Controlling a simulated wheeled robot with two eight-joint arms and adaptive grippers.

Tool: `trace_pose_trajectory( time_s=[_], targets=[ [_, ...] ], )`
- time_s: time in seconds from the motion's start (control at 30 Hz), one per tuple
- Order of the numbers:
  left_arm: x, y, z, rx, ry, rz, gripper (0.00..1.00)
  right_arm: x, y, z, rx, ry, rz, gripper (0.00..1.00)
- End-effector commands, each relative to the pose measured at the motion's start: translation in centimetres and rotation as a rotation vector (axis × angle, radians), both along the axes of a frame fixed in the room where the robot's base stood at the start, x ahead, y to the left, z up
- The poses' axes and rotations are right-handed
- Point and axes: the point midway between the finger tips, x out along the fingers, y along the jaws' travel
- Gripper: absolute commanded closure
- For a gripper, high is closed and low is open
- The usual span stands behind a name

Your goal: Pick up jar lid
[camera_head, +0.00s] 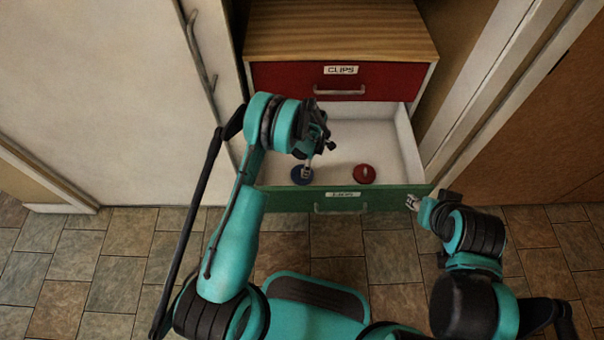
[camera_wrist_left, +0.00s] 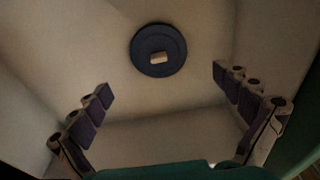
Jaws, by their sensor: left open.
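A round blue lid (camera_head: 301,176) with a pale knob lies on the floor of an open drawer, near its front left. It also shows in the left wrist view (camera_wrist_left: 158,50), flat, ahead of and between the fingers. A round red lid (camera_head: 364,174) lies to its right in the same drawer. My left gripper (camera_head: 307,170) reaches down into the drawer over the blue lid and partly covers it. In the left wrist view its fingers (camera_wrist_left: 162,85) are spread wide with nothing between them. My right gripper (camera_head: 412,202) is beside the drawer's front right corner; its finger gap is too small to read.
The open drawer has white walls (camera_head: 408,150) and a green front (camera_head: 290,199). A shut red drawer (camera_head: 295,82) labelled CLIPS sits above it, under a wooden top (camera_head: 340,30). A white door (camera_head: 110,90) stands left. The drawer floor right of the red lid is clear.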

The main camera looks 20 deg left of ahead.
Motion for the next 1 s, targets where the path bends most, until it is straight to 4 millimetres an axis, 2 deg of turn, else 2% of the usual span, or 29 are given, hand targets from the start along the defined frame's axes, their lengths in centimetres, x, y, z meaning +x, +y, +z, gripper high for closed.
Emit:
trace_pose_trajectory(
  time_s=[0.1, 0.37, 0.6, 0.83, 0.87, 1.0],
  targets=[
    [-0.1, 0.2, -1.6, 0.001, 0.002, 0.011, 0.00, 0.0, 0.0, -0.6, 0.000, 0.000, 0.000, 0.60],
    [-0.1, 0.6, -4.2, 0.001, 0.001, 0.009, 0.00, 0.0, 0.0, -2.0, 0.000, 0.000, 0.000, 0.60],
    [-0.1, 1.1, -7.7, 0.001, 0.000, 0.008, 0.00, 0.0, 0.0, -3.9, 0.000, 0.000, 0.000, 0.60],
    [-0.1, 1.1, -7.8, 0.001, 0.000, 0.007, 0.00, 0.0, 0.0, -3.8, 0.000, 0.000, 0.000, 0.60],
    [-0.1, 1.1, -7.8, 0.001, 0.000, 0.007, 0.03, 0.0, 0.0, -3.8, 0.000, 0.000, 0.000, 0.60],
    [-0.1, 1.1, -7.8, 0.001, 0.000, 0.007, 0.38, 0.0, 0.0, -3.8, 0.000, 0.000, 0.000, 0.60]
  ],
)
